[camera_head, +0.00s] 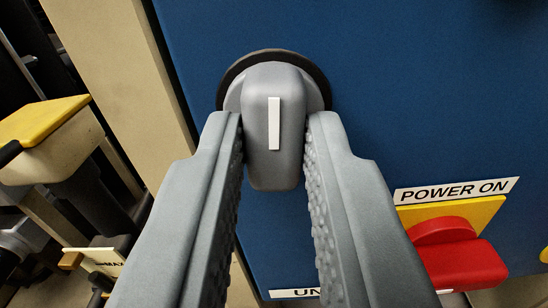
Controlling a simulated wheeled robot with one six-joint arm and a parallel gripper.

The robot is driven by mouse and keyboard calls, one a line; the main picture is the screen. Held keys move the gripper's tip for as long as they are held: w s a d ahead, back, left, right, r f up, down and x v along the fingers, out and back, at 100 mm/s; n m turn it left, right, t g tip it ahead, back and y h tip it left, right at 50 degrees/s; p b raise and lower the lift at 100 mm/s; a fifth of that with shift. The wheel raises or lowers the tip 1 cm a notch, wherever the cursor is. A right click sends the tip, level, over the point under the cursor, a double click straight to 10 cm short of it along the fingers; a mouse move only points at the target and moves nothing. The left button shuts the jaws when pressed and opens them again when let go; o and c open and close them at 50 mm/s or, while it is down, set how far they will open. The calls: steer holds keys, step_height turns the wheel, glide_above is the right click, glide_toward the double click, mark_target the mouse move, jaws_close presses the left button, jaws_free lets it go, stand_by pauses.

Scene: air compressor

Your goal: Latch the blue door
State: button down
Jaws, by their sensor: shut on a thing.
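The blue door (420,110) fills most of the head camera view. A grey latch knob (262,170) with a white line mark sits near the door's left edge, on a dark round base (272,56). The white mark points nearly straight up and down. My gripper (273,145) is shut on the knob, with one ribbed finger on each side of it. The lower part of the door between the fingers is partly hidden, and a label there is only partly readable.
A red switch handle (455,263) on a yellow plate (478,214) sits at the lower right, under a "POWER ON" label (457,190), close to my right finger. A beige frame (110,60) borders the door on the left. A yellow-topped beige part (42,125) stands beyond it.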

steer(key=shift+n, duration=0.6)
steer(key=c, duration=1.3)
jaws_free()
steer(key=s+a, duration=0.1)
steer(key=s, duration=0.4)
steer(key=s+a, duration=0.1)
steer(key=s, duration=0.5)
steer(key=s+a, duration=0.1)
steer(key=s, duration=0.5)
